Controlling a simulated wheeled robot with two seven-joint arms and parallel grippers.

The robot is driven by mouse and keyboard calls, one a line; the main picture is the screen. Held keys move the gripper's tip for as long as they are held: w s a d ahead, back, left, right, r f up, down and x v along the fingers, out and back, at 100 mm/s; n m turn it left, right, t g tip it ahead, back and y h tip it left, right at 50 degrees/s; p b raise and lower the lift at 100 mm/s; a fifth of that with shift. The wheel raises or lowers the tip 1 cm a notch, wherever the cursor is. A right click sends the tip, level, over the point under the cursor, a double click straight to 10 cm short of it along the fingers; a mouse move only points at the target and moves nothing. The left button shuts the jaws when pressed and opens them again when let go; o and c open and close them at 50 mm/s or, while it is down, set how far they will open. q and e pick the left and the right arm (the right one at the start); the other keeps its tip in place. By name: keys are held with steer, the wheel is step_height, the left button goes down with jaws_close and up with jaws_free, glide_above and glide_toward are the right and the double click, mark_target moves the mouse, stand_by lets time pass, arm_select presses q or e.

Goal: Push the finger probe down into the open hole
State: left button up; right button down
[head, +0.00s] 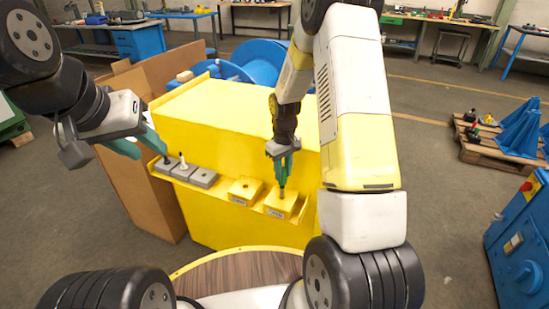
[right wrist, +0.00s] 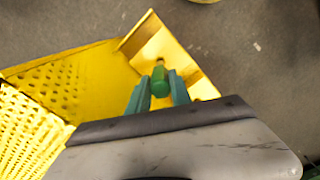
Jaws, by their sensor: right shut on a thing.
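My right gripper (head: 283,175) points down over the right yellow block (head: 281,208) on the yellow ledge. It is shut on the finger probe, whose green body (right wrist: 160,82) shows between the teal fingers in the right wrist view. In the head view a thin brownish part (head: 282,193) shows below the fingers, at the block's top. The open hole itself is hidden, and I cannot tell how deep the probe sits. My left gripper (head: 150,151) is empty, its teal fingers apart, near the grey blocks at the ledge's left end.
A second labelled yellow block (head: 245,189) stands left of the right one. Grey blocks (head: 203,178) sit further left, two with a black-topped piece (head: 165,160) and a white-topped piece (head: 183,161). The yellow housing (head: 235,115) rises behind the ledge. A brown panel (head: 150,205) stands at left.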

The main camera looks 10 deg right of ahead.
mark_target(283, 184)
steer(key=shift+f, duration=3)
steer(key=c, duration=1.1)
jaws_free()
step_height(283, 184, up, 8)
steer(key=shift+f, duration=0.1)
